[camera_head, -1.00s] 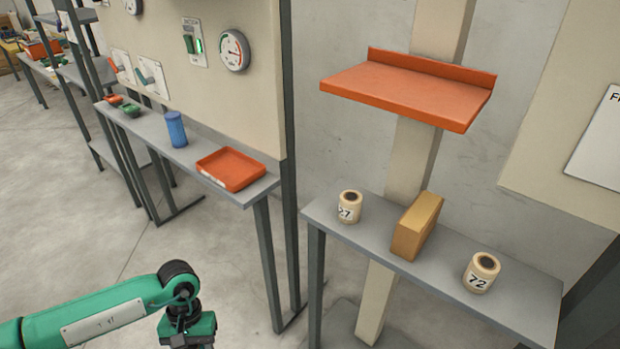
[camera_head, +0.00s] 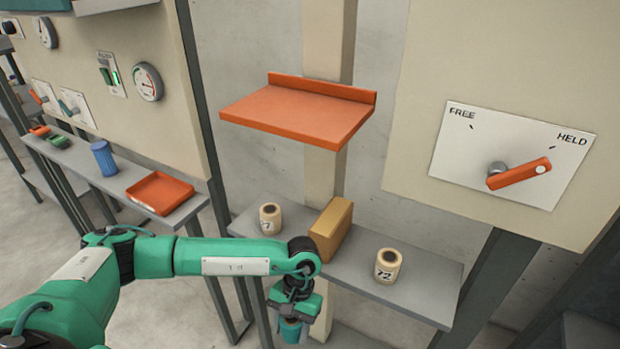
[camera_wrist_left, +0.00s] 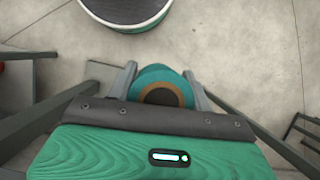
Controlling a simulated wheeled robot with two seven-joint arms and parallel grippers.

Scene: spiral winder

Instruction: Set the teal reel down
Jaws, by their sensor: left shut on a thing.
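The teal reel (camera_head: 291,330) hangs below my left gripper (camera_head: 296,312) in the head view, in front of the grey shelf and lower than its top. In the left wrist view the reel (camera_wrist_left: 160,87) shows end-on, teal with a brown ring and dark centre, between the two fingers of my left gripper (camera_wrist_left: 163,90). The left gripper is shut on it. Two cream reels stand upright on the grey shelf (camera_head: 420,284): one (camera_head: 270,218) at its left and one marked 72 (camera_head: 388,265) at its right. My right gripper is in neither view.
A tan block (camera_head: 331,230) stands between the cream reels. An orange shelf (camera_head: 298,115) juts out above. An orange tray (camera_head: 160,192) and blue cylinder (camera_head: 104,158) sit on the left bench. A lever (camera_head: 520,174) points toward HELD. Bare shelf shows between block and right reel.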

